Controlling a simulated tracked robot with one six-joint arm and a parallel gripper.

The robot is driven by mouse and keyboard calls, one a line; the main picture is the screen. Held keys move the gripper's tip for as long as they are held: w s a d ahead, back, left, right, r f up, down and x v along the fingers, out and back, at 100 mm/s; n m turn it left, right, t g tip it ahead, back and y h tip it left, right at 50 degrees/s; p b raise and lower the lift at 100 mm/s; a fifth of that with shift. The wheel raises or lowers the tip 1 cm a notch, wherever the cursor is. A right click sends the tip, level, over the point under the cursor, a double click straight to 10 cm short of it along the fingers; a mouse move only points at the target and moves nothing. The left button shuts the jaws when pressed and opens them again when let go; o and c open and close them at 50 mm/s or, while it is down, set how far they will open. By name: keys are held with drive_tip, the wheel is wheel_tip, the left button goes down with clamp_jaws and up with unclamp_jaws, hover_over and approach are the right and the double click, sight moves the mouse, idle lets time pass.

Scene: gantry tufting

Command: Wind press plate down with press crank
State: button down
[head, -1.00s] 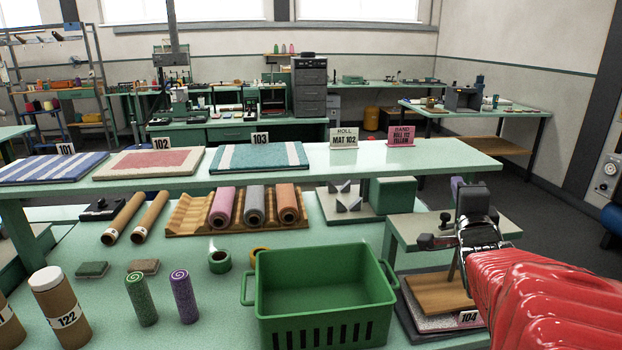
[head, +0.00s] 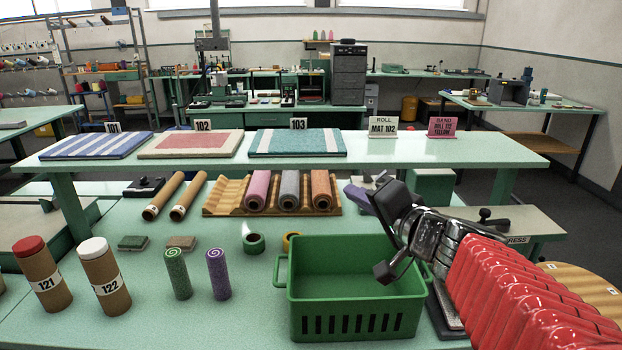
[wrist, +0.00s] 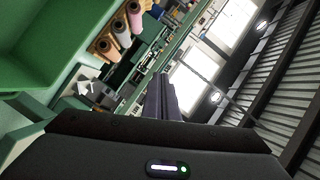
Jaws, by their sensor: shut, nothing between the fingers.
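My gripper (head: 357,197) is shut and empty, raised above the back right of the green crate and pointing away to the left. In the wrist view its grey fingers (wrist: 160,98) lie together with nothing between them. The press shows to the right of my gripper as a pale green beam (head: 528,225) with a PRESS label. The black press crank (head: 486,217) stands on the beam, with a small arm and knob. My gripper is apart from it, to its left. The press plate is hidden behind my arm; only a dark base edge (head: 442,316) shows below.
The green crate (head: 357,317) stands at the front edge, close beneath my gripper. Rolls in a wooden rack (head: 225,200) and standing tubes (head: 105,275) are to the left. A raised shelf (head: 480,153) with mats and signs crosses behind. A round wooden top (head: 592,290) is at right.

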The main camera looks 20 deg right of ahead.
drive_tip(key=s+a+f+n+g+y, duration=0.3)
drive_tip(key=s+a+f+n+g, duration=0.5)
drive_tip(key=a, duration=0.6)
drive_tip(key=s+d+f+n+g+h, duration=0.1)
drive_tip(key=s+d+f+h, duration=0.1)
drive_tip(key=s+f+h, duration=0.1)
drive_tip(key=s+d+f+n+g+h, duration=0.1)
drive_tip(key=s+d+f+h, duration=0.1)
drive_tip(key=s+f, duration=0.3)
drive_tip(key=s, duration=0.3)
drive_tip(key=shift+s+d+n+h, duration=0.25)
drive_tip(key=shift+s+n+h, duration=0.05)
drive_tip(key=shift+n+h, duration=0.1)
drive_tip(key=c, duration=2.5)
unclamp_jaws()
drive_tip(key=shift+f, duration=0.1)
